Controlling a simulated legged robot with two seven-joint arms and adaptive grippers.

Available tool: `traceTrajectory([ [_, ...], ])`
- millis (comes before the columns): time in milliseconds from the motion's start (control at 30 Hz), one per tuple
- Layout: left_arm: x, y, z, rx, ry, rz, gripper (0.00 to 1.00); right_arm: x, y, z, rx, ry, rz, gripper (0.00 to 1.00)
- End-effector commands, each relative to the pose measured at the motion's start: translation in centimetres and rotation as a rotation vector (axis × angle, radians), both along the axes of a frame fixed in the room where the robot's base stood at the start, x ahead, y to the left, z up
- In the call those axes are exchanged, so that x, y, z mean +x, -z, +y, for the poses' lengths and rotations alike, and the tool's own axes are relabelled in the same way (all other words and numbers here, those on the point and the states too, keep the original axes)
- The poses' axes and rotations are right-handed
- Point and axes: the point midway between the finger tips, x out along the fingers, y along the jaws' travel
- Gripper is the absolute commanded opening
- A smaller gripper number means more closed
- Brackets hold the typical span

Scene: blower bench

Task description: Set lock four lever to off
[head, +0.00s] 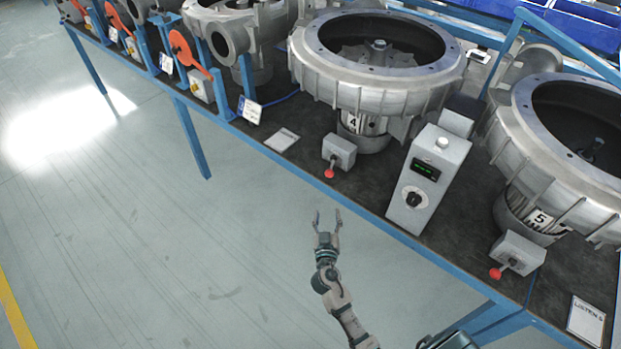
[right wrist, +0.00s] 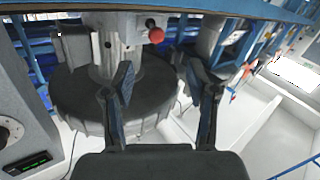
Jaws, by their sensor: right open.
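The lock four lever is a small grey box (head: 340,150) with a red-knobbed lever (head: 329,174) at the bench's front edge, below the blower marked 4 (head: 352,122). The lever points down toward the front. My right gripper (head: 327,213) is open and empty, in front of the bench edge and apart from the red knob. In the right wrist view, which looks upside down, the red knob (right wrist: 156,35) shows beyond the open fingertips (right wrist: 158,70), roughly between them. My left gripper is not in view.
A grey control box (head: 428,180) with a dial and green display stands right of the lever. Blower 5's red lever (head: 496,273) is farther right. A white card (head: 282,139) lies to the left. The blue bench edge (head: 375,215) runs in front; the floor there is clear.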

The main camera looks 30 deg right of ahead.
Motion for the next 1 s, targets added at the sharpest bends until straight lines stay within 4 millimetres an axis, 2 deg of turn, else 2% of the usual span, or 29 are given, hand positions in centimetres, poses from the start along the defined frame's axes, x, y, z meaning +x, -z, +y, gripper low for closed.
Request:
traceTrajectory([
  [100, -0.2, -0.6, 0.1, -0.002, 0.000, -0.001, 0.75, 0.1, -1.3, -0.4, -0.007, 0.018, -0.039, 0.58],
  [233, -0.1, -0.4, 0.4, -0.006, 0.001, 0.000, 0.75, 1.4, -1.8, -0.8, -0.012, 0.019, -0.042, 0.58],
  [467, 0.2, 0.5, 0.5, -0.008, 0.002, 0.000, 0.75, 5.8, -1.8, -3.4, -0.015, 0.019, -0.040, 0.58],
  [700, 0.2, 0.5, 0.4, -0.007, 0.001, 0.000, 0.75, 10.5, -1.7, -6.6, -0.013, 0.018, -0.038, 0.58],
  [900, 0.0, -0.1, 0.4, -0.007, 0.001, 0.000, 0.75, 13.4, -1.5, -8.4, -0.011, 0.017, -0.037, 0.58],
  [1000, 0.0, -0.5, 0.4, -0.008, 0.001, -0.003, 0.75, 14.1, -1.6, -8.8, -0.013, 0.018, -0.037, 0.58],
])
